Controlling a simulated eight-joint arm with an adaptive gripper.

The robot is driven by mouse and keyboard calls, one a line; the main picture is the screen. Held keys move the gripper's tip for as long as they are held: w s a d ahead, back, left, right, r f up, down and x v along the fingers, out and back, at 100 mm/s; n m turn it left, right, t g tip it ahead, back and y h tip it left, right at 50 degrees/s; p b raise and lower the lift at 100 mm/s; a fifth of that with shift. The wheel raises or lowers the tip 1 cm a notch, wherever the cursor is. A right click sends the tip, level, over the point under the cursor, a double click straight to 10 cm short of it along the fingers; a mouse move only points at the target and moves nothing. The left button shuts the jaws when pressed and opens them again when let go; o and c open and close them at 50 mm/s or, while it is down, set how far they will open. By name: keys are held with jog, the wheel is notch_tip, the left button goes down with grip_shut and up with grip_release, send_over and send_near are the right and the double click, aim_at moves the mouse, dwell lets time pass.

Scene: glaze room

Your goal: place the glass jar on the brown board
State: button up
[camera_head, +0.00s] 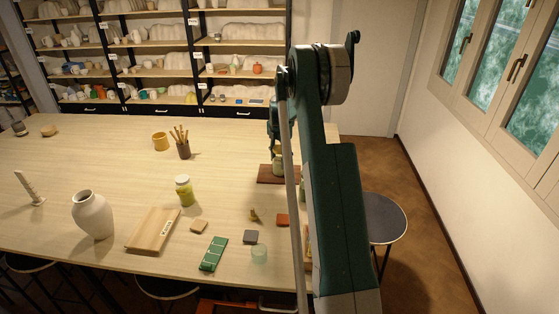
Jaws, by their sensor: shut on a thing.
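My gripper (276,147) points down at the right part of the table, partly hidden behind my own arm link. It is shut on a small greenish glass jar (278,164). The jar is upright, over the dark brown board (266,178). Its base appears to be at the board's surface, but I cannot tell whether it touches.
A yellow-green jar with a pale lid (184,191) stands mid-table. A yellow mug (160,141) and brush pot (183,150) stand behind.

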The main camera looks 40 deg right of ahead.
aim_at(279, 148)
jog(key=shift+f, duration=0.15)
jog(key=o, duration=1.3)
jog(key=shift+r, duration=0.2)
notch_tip(279, 148, up, 12)
jog(key=shift+f+b, duration=0.1)
jog(key=shift+b, duration=0.2)
jog(key=shift+a, duration=0.1)
